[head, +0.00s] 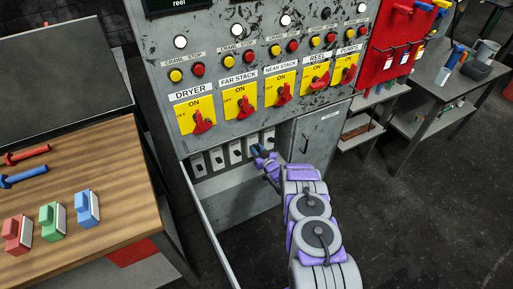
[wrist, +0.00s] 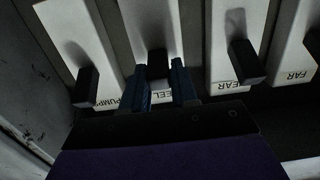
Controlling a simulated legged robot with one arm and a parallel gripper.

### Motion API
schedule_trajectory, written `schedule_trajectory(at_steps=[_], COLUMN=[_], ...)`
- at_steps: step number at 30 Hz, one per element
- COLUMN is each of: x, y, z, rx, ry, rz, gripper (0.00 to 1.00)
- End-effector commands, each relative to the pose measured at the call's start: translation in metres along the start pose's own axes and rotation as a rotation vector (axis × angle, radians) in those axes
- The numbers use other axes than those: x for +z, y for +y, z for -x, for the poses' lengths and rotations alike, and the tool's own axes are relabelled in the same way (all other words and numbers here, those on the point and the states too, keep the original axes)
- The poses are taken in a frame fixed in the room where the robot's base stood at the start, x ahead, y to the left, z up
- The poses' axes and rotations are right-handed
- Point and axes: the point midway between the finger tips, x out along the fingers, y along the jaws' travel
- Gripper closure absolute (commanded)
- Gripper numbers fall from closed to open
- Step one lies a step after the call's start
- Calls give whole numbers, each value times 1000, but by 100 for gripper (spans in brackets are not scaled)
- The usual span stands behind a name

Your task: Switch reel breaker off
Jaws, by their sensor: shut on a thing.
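The reel breaker (wrist: 165,30) is a white plate with a dark lever (wrist: 157,63), and its partly covered label ends in "EEL" in the wrist view. My gripper (wrist: 163,85) has its two blue fingers around that lever and is shut on it. In the head view my gripper (head: 258,152) reaches into the open lower compartment, by the right end of the breaker row, and hides part of it. Whether the lever stands at on or off cannot be told.
The pump breaker (wrist: 75,35) is left of the reel breaker in the wrist view; another breaker (wrist: 236,35) is to its right. Red rotary handles, including the reel handle (head: 319,81), are above. An open panel door (head: 212,225) hangs at left. A wooden table (head: 100,160) stands further left.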

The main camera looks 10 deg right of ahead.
Motion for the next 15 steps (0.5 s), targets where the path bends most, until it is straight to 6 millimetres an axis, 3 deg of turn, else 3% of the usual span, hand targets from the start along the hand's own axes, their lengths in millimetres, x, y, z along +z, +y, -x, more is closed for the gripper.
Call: schedule_trajectory(at_steps=[15], x=[7], y=[0], z=[3], rx=[2], ry=[100], rz=[0], gripper=[100])
